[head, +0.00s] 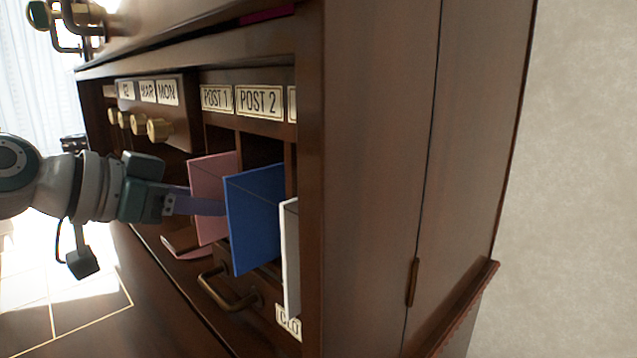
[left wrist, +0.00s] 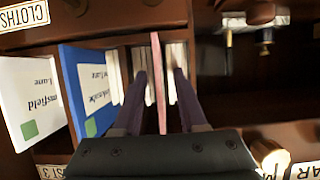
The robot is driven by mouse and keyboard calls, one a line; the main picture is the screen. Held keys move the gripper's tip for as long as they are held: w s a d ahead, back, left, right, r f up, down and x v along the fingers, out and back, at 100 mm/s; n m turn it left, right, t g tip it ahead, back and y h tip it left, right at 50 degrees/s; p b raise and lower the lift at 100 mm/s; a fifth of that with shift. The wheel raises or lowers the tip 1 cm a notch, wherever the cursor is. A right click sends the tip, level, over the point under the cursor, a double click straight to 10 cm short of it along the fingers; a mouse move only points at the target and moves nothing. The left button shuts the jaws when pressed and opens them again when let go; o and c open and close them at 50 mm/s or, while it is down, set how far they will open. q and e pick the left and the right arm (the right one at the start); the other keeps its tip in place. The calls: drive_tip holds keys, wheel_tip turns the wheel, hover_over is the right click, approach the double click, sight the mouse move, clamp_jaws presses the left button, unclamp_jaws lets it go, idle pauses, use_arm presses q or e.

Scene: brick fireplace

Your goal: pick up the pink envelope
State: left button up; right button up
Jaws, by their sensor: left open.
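The pink envelope (head: 208,172) stands upright in a slot of the wooden desk, jutting out from it. In the left wrist view the pink envelope (left wrist: 157,70) is seen edge-on. My left gripper (head: 208,204) is at its outer part, and its near finger passes between the pink and blue envelopes. In the left wrist view my left gripper (left wrist: 160,78) is open, with one finger on each side of the pink envelope and gaps visible on both sides. My right gripper is not in view.
A blue envelope (head: 255,220) and a white envelope (head: 291,258) stand in slots to the right. Slot labels include POST 1 (head: 216,98) and POST 2 (head: 259,102). Small drawers with brass knobs (head: 158,129) are to the left. A brass handle (head: 222,298) sits below.

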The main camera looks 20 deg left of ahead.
use_arm(q)
drive_tip(key=shift+c, duration=0.2)
clamp_jaws()
idle(0.4)
